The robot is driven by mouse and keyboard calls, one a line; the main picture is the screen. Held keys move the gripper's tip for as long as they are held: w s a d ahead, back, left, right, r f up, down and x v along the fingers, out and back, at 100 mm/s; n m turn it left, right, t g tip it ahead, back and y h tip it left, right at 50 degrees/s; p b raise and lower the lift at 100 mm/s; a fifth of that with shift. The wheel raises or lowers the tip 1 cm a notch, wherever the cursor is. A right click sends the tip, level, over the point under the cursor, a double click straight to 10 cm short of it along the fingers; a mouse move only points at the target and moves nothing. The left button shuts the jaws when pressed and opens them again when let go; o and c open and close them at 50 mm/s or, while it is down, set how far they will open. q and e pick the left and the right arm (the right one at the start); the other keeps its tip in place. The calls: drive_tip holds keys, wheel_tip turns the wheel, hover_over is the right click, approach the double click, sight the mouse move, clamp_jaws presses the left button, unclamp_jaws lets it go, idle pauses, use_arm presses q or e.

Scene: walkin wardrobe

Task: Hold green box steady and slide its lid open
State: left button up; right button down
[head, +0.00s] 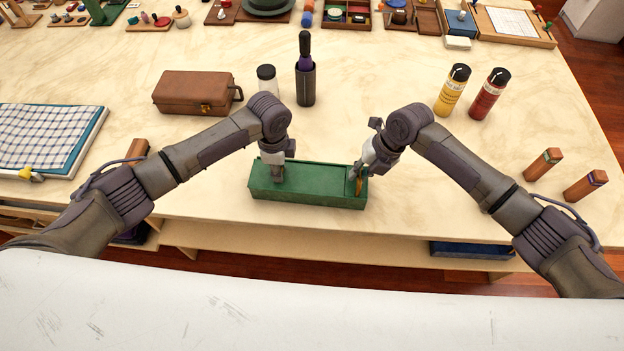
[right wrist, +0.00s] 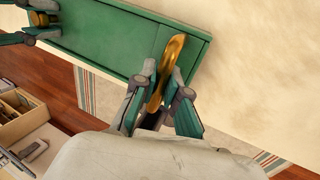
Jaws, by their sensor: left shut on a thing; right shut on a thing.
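The long green box (head: 308,197) lies near the table's front edge in the head view; it also shows in the right wrist view (right wrist: 105,32). My left gripper (head: 278,177) is shut on the box near its left end. My right gripper (head: 357,176) is shut on the curved brass handle (right wrist: 170,68) at the box's right end. In the right wrist view the lid (right wrist: 183,40) carries this handle, and a seam crosses the green top beside it. The gripper fingers hide part of the handle. No inside of the box shows.
A brown case (head: 193,92), a jar (head: 267,79) and a dark bottle (head: 305,75) stand behind the box. Yellow (head: 452,91) and red (head: 489,94) bottles stand back right. The table right of the box is clear up to two wooden blocks (head: 543,164).

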use_arm(q)
drive_tip(key=shift+a+f, duration=0.2)
drive_tip(key=shift+a, duration=3.4)
drive_tip(key=shift+a+f, duration=0.15)
drive_tip(key=shift+a, duration=3.4)
use_arm(e)
drive_tip(key=shift+d+f, duration=0.1)
drive_tip(key=shift+d, duration=0.05)
use_arm(q)
drive_tip(key=o, duration=0.9)
drive_tip(key=shift+o, duration=0.2)
drive_tip(key=shift+w+r, duration=0.2)
drive_tip(key=shift+d+r, duration=0.1)
drive_tip(key=shift+r, duration=0.1)
wheel_tip(320, 180, up, 7)
drive_tip(key=shift+f, duration=0.15)
use_arm(e)
drive_tip(key=c, duration=1.1)
unclamp_jaws()
drive_tip(key=shift+w+a, duration=0.1)
drive_tip(key=shift+a, duration=0.1)
drive_tip(key=shift+c, duration=0.2)
